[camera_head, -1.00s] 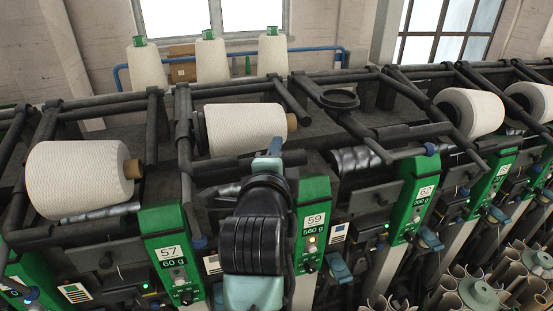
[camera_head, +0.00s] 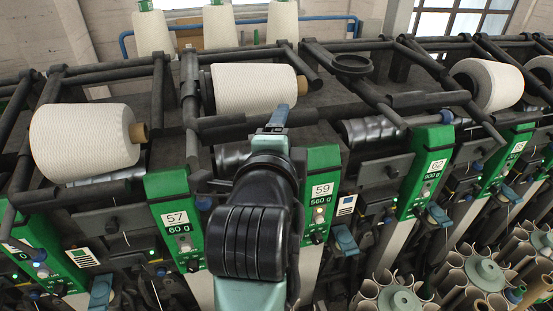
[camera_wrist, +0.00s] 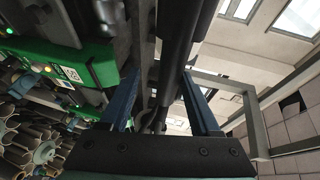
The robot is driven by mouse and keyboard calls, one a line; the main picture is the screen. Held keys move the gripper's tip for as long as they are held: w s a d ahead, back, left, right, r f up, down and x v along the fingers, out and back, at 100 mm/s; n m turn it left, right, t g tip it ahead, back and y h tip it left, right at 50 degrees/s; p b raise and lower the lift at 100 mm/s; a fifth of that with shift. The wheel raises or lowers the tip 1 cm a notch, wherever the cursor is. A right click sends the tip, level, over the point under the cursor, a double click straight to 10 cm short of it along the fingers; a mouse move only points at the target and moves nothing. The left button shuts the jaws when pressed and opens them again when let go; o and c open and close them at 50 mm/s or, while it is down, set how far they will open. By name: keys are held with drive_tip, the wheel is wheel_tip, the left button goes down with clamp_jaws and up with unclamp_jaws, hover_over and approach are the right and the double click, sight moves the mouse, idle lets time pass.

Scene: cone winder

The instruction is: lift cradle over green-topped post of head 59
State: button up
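The green-topped post of head 59 (camera_head: 321,165) carries the labels 59 and 560 g. The dark cradle of head 59 (camera_head: 225,121) has its front bar running behind my gripper, with a white yarn cone (camera_head: 252,88) just behind it. My gripper (camera_head: 277,118) is at the right part of that bar, left of the post's top. In the wrist view my gripper's two blue fingers (camera_wrist: 163,103) stand apart, with a dark bar (camera_wrist: 176,45) showing between them. I cannot tell whether they touch it. My wrist hides part of the area below the bar.
Head 57 (camera_head: 170,195) stands to the left with its own cone (camera_head: 85,141). Head 62 (camera_head: 428,172) stands to the right, below an empty ring holder (camera_head: 352,64). Racks of tubes (camera_head: 478,270) fill the lower right. Dark bars cross closely around my gripper.

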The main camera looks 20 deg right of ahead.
drive_tip(key=b+v, duration=0.2)
drive_tip(key=v, duration=0.6)
idle(0.9)
